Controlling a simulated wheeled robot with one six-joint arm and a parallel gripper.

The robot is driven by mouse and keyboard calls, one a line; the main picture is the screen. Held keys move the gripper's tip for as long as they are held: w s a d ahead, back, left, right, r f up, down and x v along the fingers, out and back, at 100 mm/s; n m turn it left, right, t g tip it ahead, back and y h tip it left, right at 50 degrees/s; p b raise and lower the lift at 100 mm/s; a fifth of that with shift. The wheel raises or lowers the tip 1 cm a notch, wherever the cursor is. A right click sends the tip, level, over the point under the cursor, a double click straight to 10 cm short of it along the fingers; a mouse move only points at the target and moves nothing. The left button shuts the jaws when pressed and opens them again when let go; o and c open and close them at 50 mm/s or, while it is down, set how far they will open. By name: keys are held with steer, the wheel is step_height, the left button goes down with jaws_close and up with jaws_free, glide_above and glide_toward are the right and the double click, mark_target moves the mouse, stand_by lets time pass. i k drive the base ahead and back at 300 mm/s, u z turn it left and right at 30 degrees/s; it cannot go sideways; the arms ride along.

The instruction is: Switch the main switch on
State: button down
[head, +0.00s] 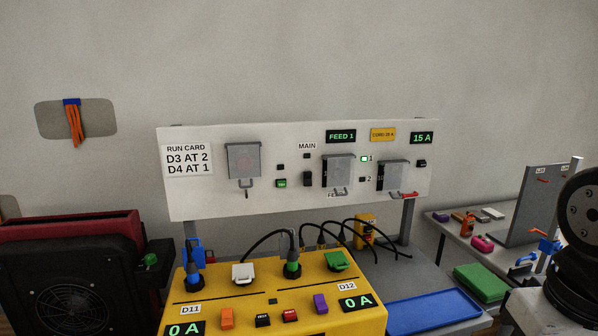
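The white panel (205,200) stands upright behind the yellow box. Its MAIN label (307,146) sits near the middle. Below the label is a small dark switch (308,179); its on or off position is too small to tell. To its left are a green-lit button or lamp (281,183) and a small dark square (281,167) above it. My gripper is not in view.
Grey covers (243,160) flank the switches. A FEED 1 display (341,136) and a 15 A display (422,138) are lit. The yellow box (280,320) with plugs and cables stands in front. A blue tray (433,311) lies at right. Black arm parts, apparently mine, fill the right edge.

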mark_target(308, 176)
steer(key=u, duration=0.45)
steer(key=k, duration=0.6)
steer(key=u, duration=1)
steer(key=i, duration=0.8)
steer(key=z, duration=0.75)
steer(key=i, duration=0.55)
steer(key=z, duration=0.6)
